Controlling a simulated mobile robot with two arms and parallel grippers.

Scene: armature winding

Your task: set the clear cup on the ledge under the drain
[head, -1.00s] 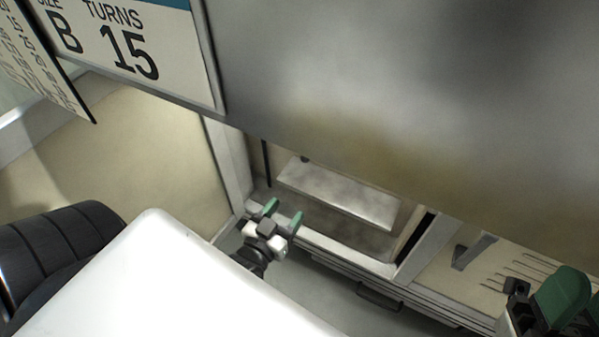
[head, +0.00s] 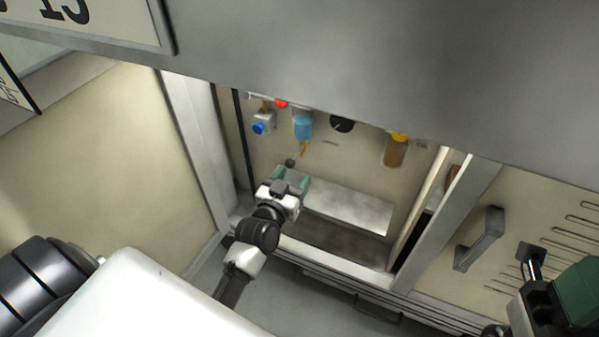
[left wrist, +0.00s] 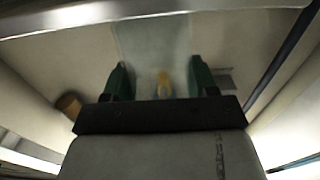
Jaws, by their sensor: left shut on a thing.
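My left gripper (head: 291,182) reaches into the recess at the left end of the pale ledge (head: 350,208). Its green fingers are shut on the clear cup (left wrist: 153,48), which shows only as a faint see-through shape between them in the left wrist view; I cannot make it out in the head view. A yellow drain (head: 303,149) hangs under a blue bowl (head: 303,126) on the back wall, above the gripper. The drain also shows between the fingers in the left wrist view (left wrist: 163,85). My right gripper (head: 570,295) is partly in view at the lower right.
A small blue-knobbed valve (head: 262,125), a black dial (head: 341,124) and an amber bowl (head: 396,152) are on the back wall. A grey panel (head: 390,60) overhangs the recess. A handle (head: 480,238) stands out at right. The ledge's right part is clear.

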